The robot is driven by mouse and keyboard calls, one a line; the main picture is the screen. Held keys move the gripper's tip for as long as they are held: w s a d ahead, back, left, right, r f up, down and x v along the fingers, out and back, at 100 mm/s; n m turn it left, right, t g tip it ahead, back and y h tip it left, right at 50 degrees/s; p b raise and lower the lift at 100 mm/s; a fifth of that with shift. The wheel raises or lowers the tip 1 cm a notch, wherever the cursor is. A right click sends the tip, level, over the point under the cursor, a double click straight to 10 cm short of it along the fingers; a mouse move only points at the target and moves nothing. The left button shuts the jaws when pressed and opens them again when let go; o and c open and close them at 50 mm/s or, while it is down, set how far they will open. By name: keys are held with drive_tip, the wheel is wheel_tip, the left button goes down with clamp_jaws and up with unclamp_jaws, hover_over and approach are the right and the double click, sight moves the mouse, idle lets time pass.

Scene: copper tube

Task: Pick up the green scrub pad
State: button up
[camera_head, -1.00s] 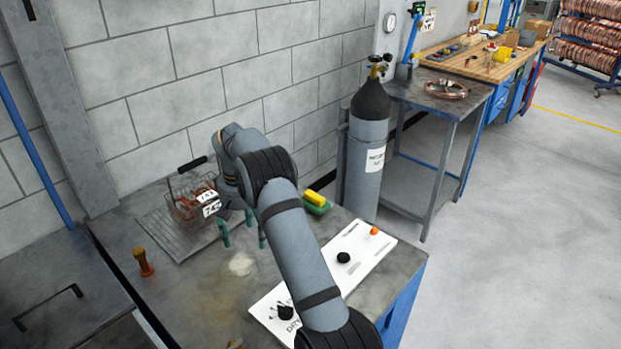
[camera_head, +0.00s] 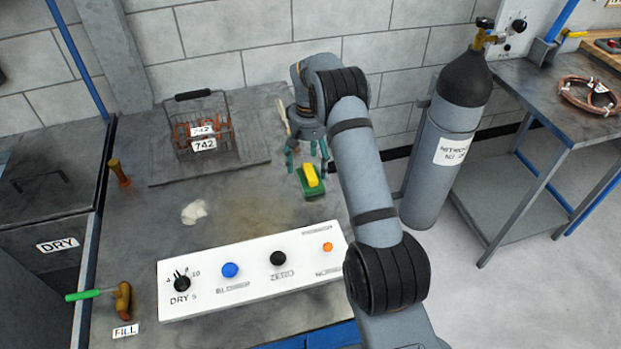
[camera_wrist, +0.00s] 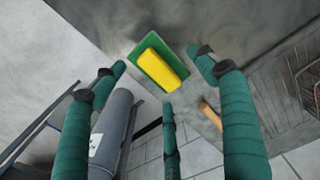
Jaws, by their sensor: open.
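The green scrub pad (camera_head: 312,190) lies on the grey workbench, below my gripper in the head view. A yellow block (camera_head: 311,175) sits on top of it. In the wrist view the green pad (camera_wrist: 180,88) shows as a rim around the yellow block (camera_wrist: 163,68), between and beyond my fingertips. My gripper (camera_head: 307,158) has green fingers and is open and empty. In the wrist view the fingers of my gripper (camera_wrist: 163,72) are spread apart around the pad, with no clear contact.
A wire basket (camera_head: 205,130) with copper parts stands on a ribbed drainboard (camera_head: 168,172) to the left. A white control panel (camera_head: 250,268) with knobs lies at the bench front. A gas cylinder (camera_head: 440,150) stands right of the bench. A wooden-handled tool (camera_wrist: 210,114) lies near the pad.

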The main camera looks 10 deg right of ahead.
sight(311, 175)
drive_tip(key=f, duration=0.3)
drive_tip(key=shift+s+d+f+p, duration=0.25)
drive_tip(key=shift+s+f+p, duration=0.05)
drive_tip(key=shift+f, duration=0.6)
drive_tip(key=shift+c, duration=0.5)
drive_tip(key=c, duration=1.5)
drive_tip(key=shift+s, duration=0.1)
drive_tip(key=shift+c, duration=0.4)
